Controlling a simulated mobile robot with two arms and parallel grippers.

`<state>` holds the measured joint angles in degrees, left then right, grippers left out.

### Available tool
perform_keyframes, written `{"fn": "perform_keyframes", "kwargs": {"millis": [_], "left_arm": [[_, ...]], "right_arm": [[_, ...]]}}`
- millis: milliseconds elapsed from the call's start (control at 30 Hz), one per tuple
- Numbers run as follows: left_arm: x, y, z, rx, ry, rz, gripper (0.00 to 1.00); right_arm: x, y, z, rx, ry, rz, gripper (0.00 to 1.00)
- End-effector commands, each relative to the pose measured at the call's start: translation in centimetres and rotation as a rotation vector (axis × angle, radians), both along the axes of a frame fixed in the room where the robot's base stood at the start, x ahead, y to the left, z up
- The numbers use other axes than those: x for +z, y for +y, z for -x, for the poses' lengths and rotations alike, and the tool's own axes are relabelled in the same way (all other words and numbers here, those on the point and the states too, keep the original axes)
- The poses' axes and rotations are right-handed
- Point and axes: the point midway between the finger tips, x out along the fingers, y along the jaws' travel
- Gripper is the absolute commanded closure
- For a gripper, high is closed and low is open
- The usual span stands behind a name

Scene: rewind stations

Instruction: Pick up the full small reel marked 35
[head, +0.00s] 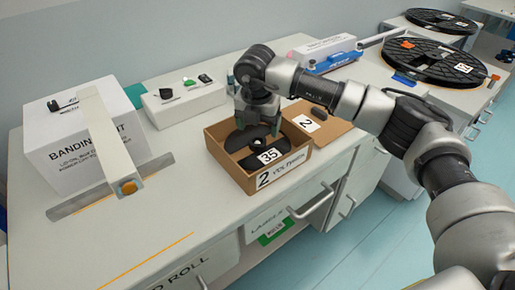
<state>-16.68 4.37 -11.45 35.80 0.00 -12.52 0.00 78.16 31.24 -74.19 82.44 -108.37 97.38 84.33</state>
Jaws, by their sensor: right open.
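The small black reel marked 35 (268,156) lies in an open cardboard box (278,172) with a label reading 2 on its front. The white 35 label faces up near the front of the box. My right gripper (258,117) points down over the back part of the box, open, with its fingers at or just above the reel. I cannot tell whether the fingers touch it. The gripper hides part of the back of the box. My left gripper is not in view.
A brown board with a label 2 (307,123) lies right of the box. A white box of small parts (185,103) stands behind left. A white banding unit (85,140) with a metal arm stands at left. Large black reels (430,60) lie at far right. The front-left counter is clear.

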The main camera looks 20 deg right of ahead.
Motion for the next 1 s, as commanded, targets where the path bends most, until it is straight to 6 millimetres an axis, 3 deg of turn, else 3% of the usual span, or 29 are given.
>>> {"fn": "perform_keyframes", "kwargs": {"millis": [100, 233, 567, 1000], "left_arm": [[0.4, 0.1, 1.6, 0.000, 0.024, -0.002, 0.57], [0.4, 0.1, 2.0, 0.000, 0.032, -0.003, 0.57], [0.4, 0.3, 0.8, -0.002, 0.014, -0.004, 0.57], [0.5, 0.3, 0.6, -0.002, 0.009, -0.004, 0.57]], "right_arm": [[-1.9, 0.3, -0.3, 0.000, 0.005, 0.001, 0.20], [-3.6, 0.2, -0.5, -0.001, 0.002, 0.000, 0.20], [-4.3, 0.1, -0.6, 0.000, 0.000, 0.000, 0.22], [-4.2, 0.1, -0.6, 0.000, 0.000, 0.000, 0.89]]}}
